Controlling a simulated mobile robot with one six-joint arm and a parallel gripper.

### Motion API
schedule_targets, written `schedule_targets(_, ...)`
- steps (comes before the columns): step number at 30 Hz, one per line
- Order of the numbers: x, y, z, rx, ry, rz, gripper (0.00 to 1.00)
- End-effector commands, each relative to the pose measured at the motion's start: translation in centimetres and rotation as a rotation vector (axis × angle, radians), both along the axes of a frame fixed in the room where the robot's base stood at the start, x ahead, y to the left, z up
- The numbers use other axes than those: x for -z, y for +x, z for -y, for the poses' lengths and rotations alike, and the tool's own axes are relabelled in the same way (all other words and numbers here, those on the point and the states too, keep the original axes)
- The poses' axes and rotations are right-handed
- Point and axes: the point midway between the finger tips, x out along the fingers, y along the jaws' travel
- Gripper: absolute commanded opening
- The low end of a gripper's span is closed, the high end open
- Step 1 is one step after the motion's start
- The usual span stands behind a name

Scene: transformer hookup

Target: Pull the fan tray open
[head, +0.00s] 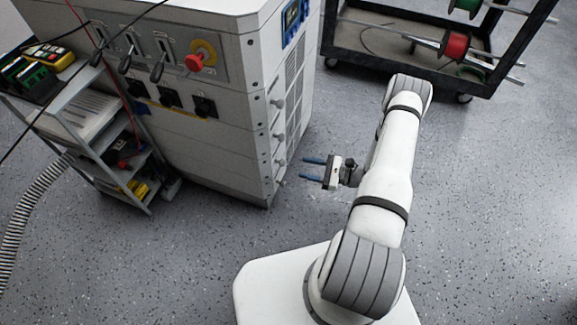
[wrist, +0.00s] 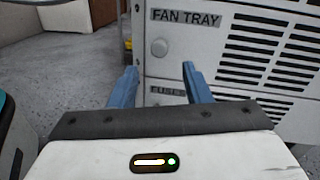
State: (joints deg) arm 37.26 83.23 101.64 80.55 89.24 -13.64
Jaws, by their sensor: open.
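The fan tray (wrist: 205,50) is a pale panel with a "FAN TRAY" label and dark vent slots, in the upper right of the wrist view. Its round knob (wrist: 159,47) is left of the slots, below the label. My gripper (wrist: 160,75) is open and empty, with two blue fingers apart and pointing toward the panel. The knob shows between and above the fingertips, apart from them. In the head view my gripper (head: 313,168) is level beside the lower cabinet side, close to its knobs. I cannot tell there which knob is the fan tray's.
The grey cabinet (head: 200,130) stands left of my arm. A second labelled panel, partly hidden, lies below the fan tray. A cart (head: 100,150) with tools is at left, and a cable spool rack (head: 400,55) is behind. The floor (head: 480,200) at right is clear.

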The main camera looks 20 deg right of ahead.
Motion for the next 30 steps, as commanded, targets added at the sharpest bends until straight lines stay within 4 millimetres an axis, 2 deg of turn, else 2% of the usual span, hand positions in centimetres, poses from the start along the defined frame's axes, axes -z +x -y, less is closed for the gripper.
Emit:
schedule_targets(9, 0.1, 2.2, -4.3, -0.003, 0.0, 0.0, 0.44)
schedule_targets(15, 0.0, 3.2, -6.1, -0.001, 0.0, 0.0, 0.44)
schedule_targets(25, -0.1, 3.4, -6.4, 0.002, -0.001, 0.0, 0.44)
schedule_targets(30, -0.1, 3.4, -6.3, 0.002, -0.001, 0.0, 0.3)
